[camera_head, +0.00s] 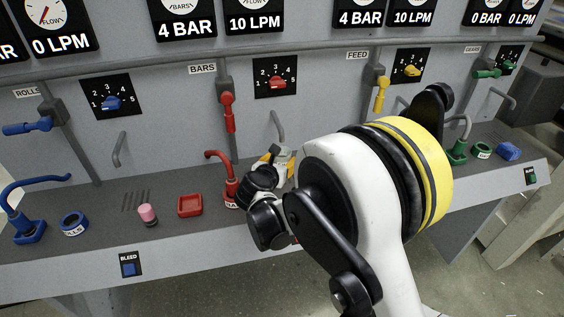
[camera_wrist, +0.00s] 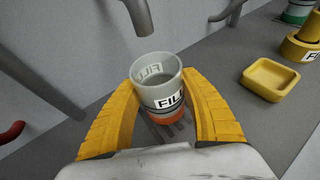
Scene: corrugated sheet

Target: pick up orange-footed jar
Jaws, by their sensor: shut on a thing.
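The orange-footed jar (camera_wrist: 160,97) is a grey, open-topped cup with a FILL label and an orange band at its base. In the wrist view it stands upright between the two yellow fingers of my gripper (camera_wrist: 161,84), which is shut on it from both sides. Dark grate slots show just below its foot; I cannot tell whether it touches them. A grey spout (camera_wrist: 140,18) hangs above and behind the jar. In the head view my gripper (camera_head: 279,160) is at the bench, partly hidden by my arm, and only a little of the jar shows.
A red tray (camera_head: 190,205) and a pink-topped cylinder (camera_head: 147,214) sit to the left on the bench. A red tap (camera_head: 231,185) stands close beside my gripper. A yellow tray (camera_wrist: 270,79) lies to the right in the wrist view. The panel wall is close behind.

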